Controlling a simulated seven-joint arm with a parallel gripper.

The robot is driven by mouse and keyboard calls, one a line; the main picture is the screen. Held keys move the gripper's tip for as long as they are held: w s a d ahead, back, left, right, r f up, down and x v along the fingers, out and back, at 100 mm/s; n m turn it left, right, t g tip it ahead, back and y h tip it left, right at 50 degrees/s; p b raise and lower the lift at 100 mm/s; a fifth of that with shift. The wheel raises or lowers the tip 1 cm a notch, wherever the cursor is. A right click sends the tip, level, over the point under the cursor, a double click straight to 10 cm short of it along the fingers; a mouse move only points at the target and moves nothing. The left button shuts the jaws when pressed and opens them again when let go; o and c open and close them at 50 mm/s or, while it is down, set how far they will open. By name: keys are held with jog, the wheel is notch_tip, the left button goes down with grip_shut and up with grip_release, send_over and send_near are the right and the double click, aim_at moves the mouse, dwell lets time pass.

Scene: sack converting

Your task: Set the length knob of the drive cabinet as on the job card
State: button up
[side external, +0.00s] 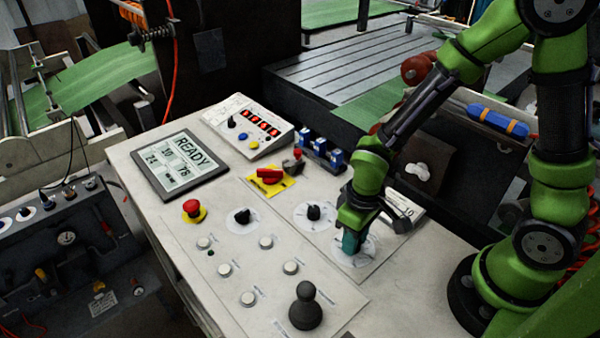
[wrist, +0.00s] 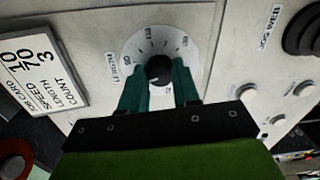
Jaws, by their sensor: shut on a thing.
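My gripper (wrist: 160,85) points down at the cabinet top, its two teal fingers shut on a black knob (wrist: 159,68), one finger on each side. A round white dial (wrist: 150,45) with marks and small numbers surrounds the knob. The small label beside the dial seems to read LENGTH, but it is blurred. Where the knob points is not clear. In the side view my gripper (side external: 352,243) covers the knob, and part of the dial (side external: 368,254) shows.
Another dial knob (side external: 314,212) stands close to the left of my gripper. A black joystick (side external: 306,308), several white buttons, a red emergency button (side external: 193,208) and a red switch (side external: 269,175) stand on the panel. The screen (side external: 181,163) reads READY.

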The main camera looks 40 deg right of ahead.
jog(key=n, duration=0.4)
jog(key=shift+n, duration=0.4)
grip_shut()
jog(key=o, duration=1)
grip_release()
jog(key=shift+o, duration=0.2)
notch_tip(320, 180, up, 17)
jog(key=shift+w+d, duration=0.2)
jog(key=shift+d, duration=0.05)
